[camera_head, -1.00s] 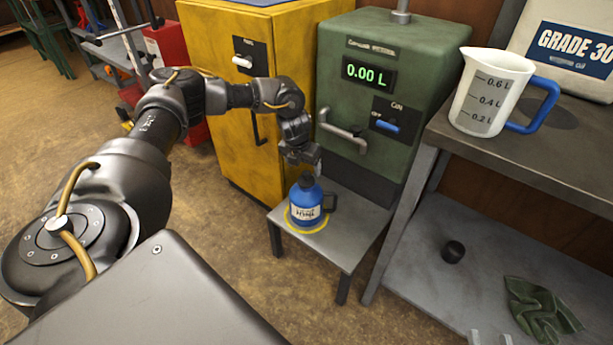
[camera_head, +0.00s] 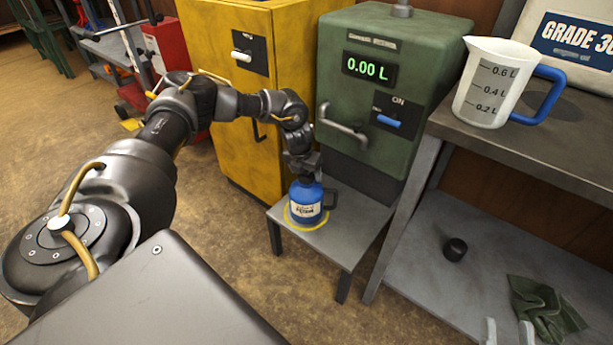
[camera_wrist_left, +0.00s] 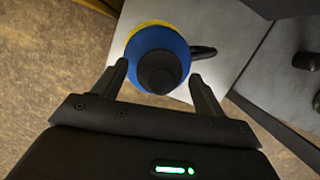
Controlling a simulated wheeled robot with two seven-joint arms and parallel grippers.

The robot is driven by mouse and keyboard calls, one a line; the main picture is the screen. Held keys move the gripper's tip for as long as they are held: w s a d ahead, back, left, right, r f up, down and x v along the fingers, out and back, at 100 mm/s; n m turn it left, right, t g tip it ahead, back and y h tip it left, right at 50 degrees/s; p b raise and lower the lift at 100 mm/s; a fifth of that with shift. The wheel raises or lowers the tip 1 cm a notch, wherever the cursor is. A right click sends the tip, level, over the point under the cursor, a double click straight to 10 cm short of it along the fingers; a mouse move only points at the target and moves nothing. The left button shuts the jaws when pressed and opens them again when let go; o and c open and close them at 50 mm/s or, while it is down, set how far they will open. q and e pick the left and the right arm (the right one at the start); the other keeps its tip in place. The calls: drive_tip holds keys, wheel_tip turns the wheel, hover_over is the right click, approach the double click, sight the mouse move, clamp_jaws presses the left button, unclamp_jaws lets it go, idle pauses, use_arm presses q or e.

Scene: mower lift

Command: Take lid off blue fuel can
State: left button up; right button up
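The blue fuel can (camera_head: 306,207) stands upright on a yellow ring on a low metal stand, its black handle to the right. Its black lid (camera_wrist_left: 158,73) is on top in the left wrist view, between the fingers. My left gripper (camera_head: 304,174) is directly above the can, pointing down. In the left wrist view the left gripper (camera_wrist_left: 158,84) is open, its two fingers apart on either side of the lid with gaps visible. The head view hides the lid behind the gripper. My right gripper (camera_head: 508,332) barely shows as two pale tips at the bottom edge, apart from each other.
The low stand (camera_head: 345,228) is before a green fuel dispenser (camera_head: 390,70) reading 0.00 L. A yellow cabinet (camera_head: 215,100) stands left. At right, a bench holds a measuring jug (camera_head: 492,85); its lower shelf has a black cap (camera_head: 455,249) and green cloth (camera_head: 540,305).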

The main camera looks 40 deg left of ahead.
sight(304, 172)
use_arm(q)
drive_tip(key=c, duration=0.8)
drive_tip(key=shift+c, duration=0.2)
drive_tip(key=shift+r, duration=0.1)
